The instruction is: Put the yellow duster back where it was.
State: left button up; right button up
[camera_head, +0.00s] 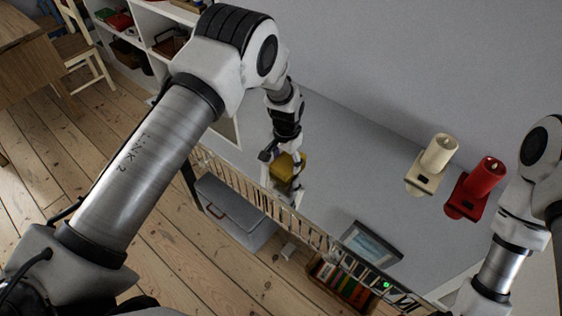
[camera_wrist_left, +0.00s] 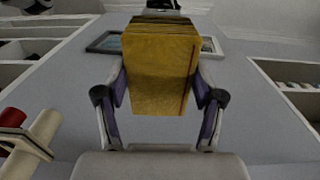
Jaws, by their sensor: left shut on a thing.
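The yellow duster (camera_head: 288,162) is a yellow block-like thing near the middle of the head view, above a wide grey surface (camera_head: 350,150). My left gripper (camera_head: 285,170) is shut on it. In the left wrist view the duster (camera_wrist_left: 160,65) sits between the two dark fingers of my left gripper (camera_wrist_left: 160,95), and its near face fills the space between them. I cannot tell whether the duster touches anything below it. Part of my right arm shows at the right edge of the head view, but its gripper is out of view.
A cream candle (camera_head: 440,151) and a red candle (camera_head: 487,176) on holders stand to the right. A framed picture (camera_head: 371,243) is lower down, near books (camera_head: 340,285). A grey case (camera_head: 235,212) is on the left, beyond a slatted rail. White shelves (camera_head: 150,22) stand at the top.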

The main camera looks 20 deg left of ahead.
aim_at(286, 161)
pick_arm(q)
jog(key=shift+r, duration=0.1)
jog(key=o, duration=1)
notch_tip(286, 161, up, 12)
jog(key=shift+r+b, duration=0.1)
jog(key=shift+b, duration=0.8)
